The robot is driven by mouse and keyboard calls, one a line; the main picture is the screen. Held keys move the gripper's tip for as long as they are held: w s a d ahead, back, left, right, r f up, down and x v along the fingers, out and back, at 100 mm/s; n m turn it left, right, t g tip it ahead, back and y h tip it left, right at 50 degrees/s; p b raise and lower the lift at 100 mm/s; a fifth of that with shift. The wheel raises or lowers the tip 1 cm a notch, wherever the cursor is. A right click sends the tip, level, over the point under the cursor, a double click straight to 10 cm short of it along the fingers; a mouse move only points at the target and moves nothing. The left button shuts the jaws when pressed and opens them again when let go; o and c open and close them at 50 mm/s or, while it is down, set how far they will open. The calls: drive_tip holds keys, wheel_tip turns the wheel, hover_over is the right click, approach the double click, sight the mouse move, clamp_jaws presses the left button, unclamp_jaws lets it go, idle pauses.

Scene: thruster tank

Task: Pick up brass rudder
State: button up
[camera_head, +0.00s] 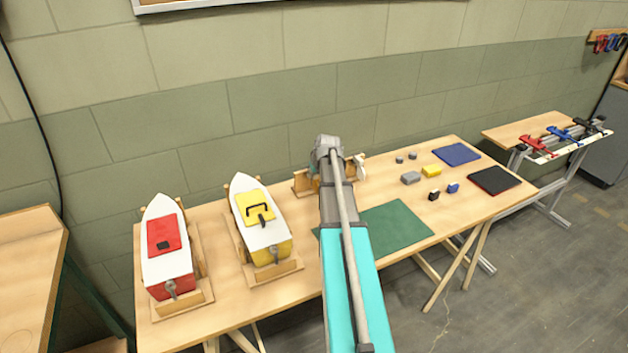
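I cannot make out a brass rudder for certain. A red and white boat (166,250) and a yellow and white boat (262,224) rest in wooden cradles at the left of the table. A small greyish part (171,289) sits at the red boat's near end, and a similar part (275,256) at the yellow boat's near end. My arm reaches over the middle of the table and hides what lies behind it. A small pale part (360,166) shows just right of my wrist; I cannot tell what it is. My gripper is hidden behind my arm.
The wooden table (215,319) holds a green mat (398,226), a blue pad (457,154), a black pad (495,180), a yellow block (431,171) and several small blocks. A wooden stand (302,184) shows behind my arm. A bench with clamps (538,147) stands at right.

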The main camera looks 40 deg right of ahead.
clamp_jaws()
drive_tip(key=shift+r, duration=0.1)
drive_tip(key=shift+r+p, duration=0.95)
drive_tip(key=shift+p, duration=0.1)
drive_tip(key=s+a+r+p, duration=0.7)
drive_tip(key=s+r+p, duration=0.4)
drive_tip(key=s, duration=0.1)
idle(0.3)
drive_tip(key=shift+s+d, duration=0.1)
